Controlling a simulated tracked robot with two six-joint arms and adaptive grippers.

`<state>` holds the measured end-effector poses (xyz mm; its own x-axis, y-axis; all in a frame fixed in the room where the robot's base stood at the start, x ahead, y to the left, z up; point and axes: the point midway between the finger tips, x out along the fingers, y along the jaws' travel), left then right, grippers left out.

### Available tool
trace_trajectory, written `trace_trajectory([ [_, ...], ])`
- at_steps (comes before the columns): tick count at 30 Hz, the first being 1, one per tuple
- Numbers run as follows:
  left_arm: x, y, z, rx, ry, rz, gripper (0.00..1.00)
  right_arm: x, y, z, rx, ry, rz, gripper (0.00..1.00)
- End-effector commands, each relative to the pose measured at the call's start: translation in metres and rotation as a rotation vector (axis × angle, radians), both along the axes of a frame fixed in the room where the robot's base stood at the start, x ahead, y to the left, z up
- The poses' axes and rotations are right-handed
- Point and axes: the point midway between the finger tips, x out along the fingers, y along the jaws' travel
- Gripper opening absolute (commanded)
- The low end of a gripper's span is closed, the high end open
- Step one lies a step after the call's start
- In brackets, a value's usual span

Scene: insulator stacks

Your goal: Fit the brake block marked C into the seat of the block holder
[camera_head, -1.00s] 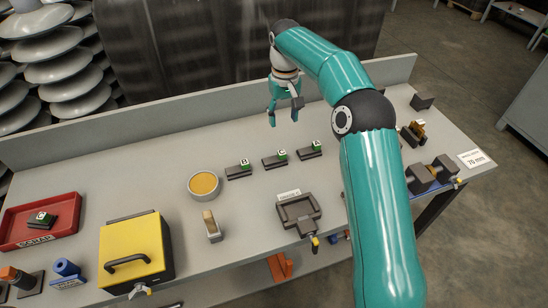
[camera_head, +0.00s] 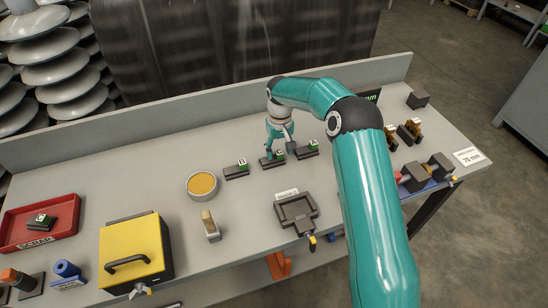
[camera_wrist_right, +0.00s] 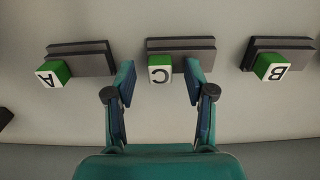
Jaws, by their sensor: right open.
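The brake block marked C (camera_head: 270,164) is a dark bar with a green cube on it, lying on the bench in the middle of a row of three. In the right wrist view its white C face (camera_wrist_right: 160,75) shows between the fingers. My right gripper (camera_head: 280,156) is open over it, its fingers apart on either side of the cube; the wrist view also shows the gripper (camera_wrist_right: 159,80). I cannot tell whether they touch it. The block holder (camera_head: 282,218), a dark square frame with an empty recess, stands nearer the bench front. My left gripper is out of view.
Blocks B (camera_head: 235,173) and A (camera_head: 307,152) lie close on either side. A round tin (camera_head: 202,185), a brush (camera_head: 210,227), a yellow box (camera_head: 131,247) and a red scrap tray (camera_head: 66,231) stand left. Fixtures (camera_head: 413,177) stand right. A low wall (camera_head: 180,128) runs behind.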

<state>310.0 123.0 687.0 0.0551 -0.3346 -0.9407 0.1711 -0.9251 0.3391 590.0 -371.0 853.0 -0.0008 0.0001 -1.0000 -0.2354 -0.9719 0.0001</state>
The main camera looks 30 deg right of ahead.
Motion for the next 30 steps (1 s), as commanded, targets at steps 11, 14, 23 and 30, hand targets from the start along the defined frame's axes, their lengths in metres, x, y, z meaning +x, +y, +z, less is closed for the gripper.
trace_trajectory([
  [11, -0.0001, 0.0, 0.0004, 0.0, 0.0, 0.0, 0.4, 0.0001, 0.0005, -0.0039, 0.0, 0.0, 0.001, 0.38],
  [14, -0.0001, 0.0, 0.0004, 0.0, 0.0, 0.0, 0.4, 0.0002, 0.0006, -0.0038, 0.0, 0.0, 0.001, 0.21],
  [23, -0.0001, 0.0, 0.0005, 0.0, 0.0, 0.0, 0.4, 0.0008, 0.0006, -0.0028, 0.0, -0.002, 0.001, 0.0],
  [30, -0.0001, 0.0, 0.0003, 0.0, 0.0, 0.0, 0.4, 0.001, 0.0009, -0.0019, 0.0, -0.002, 0.001, 0.0],
])
